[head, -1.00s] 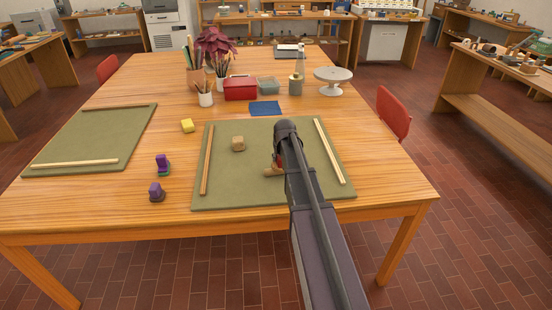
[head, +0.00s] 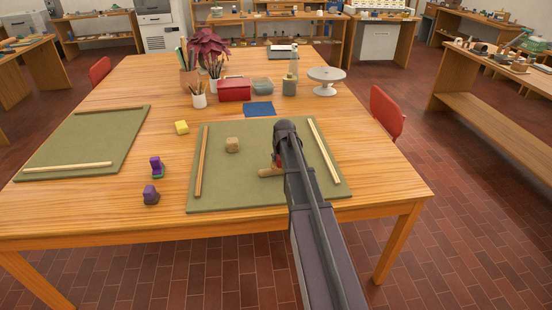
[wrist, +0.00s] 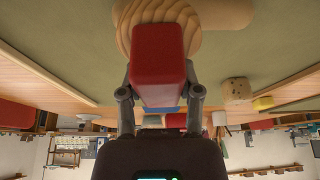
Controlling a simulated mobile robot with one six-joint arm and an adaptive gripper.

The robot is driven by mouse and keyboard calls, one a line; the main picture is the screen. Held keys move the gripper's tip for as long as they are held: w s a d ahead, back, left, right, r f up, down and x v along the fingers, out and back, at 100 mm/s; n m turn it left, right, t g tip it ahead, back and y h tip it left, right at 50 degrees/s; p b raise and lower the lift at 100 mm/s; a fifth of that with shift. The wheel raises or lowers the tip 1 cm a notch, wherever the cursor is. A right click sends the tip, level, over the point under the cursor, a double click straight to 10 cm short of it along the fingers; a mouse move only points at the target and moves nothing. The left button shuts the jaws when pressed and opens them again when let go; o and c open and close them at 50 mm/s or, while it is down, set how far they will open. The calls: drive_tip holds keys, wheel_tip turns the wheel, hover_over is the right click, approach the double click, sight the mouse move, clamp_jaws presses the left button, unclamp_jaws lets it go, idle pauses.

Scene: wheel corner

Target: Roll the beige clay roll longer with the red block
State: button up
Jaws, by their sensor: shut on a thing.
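The beige clay roll (head: 270,173) lies on the green mat (head: 230,192), partly hidden behind my arm in the head view. In the wrist view the roll (wrist: 225,12) crosses the top, at the far end of the red block. My gripper (wrist: 160,93) is shut on the red block (wrist: 158,55), with one finger on each side. The block overlaps the roll in the wrist view; I cannot tell whether they touch. In the head view only a sliver of red shows beside my arm.
Wooden strips (head: 202,160) and (head: 324,150) lie along the mat's sides. A tan cube (head: 232,145) sits on the mat, left of the roll. A yellow block (head: 182,127) and purple-topped pieces (head: 156,167) stand left of the mat. A blue cloth (head: 259,109) lies behind it.

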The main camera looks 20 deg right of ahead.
drive_tip(key=shift+s+d, duration=0.25)
drive_tip(key=shift+d, duration=0.55)
drive_tip(key=shift+w+a, duration=0.1)
idle(0.4)
drive_tip(key=shift+w+a, duration=0.15)
drive_tip(key=shift+a, duration=1.1)
drive_tip(key=shift+a, duration=0.15)
drive_tip(key=shift+w+a, duration=0.2)
drive_tip(key=shift+a, duration=0.4)
drive_tip(key=shift+w+a, duration=0.15)
drive_tip(key=shift+a, duration=0.4)
drive_tip(key=shift+w+a+f, duration=0.1)
drive_tip(key=shift+w+a, duration=0.1)
drive_tip(key=shift+a, duration=1.1)
